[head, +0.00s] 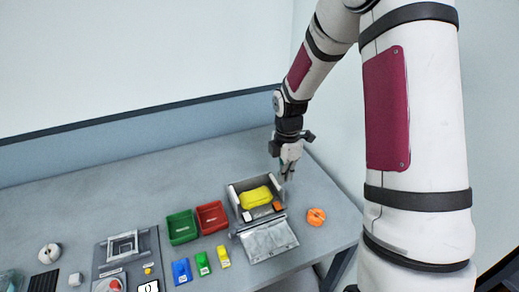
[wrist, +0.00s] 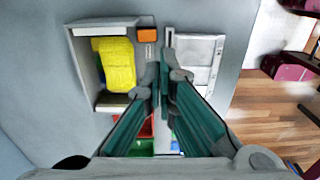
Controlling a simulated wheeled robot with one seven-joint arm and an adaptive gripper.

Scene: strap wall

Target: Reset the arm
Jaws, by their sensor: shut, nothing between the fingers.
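My gripper (head: 288,172) hangs from my arm above the table, close to the back right corner of a grey open box. In the wrist view my gripper (wrist: 163,62) is shut with its fingertips together and nothing between them. The yellow block (wrist: 117,64) and the orange piece (wrist: 147,35) also show in the wrist view. The box's lid (head: 268,241) lies folded open toward the front.
Green (head: 182,227) and red (head: 211,217) bins stand left of the box. Blue (head: 181,271), green (head: 203,263) and yellow (head: 223,256) small pieces lie in front. An orange round object (head: 316,216) sits at right. The table's (head: 110,190) back left is clear.

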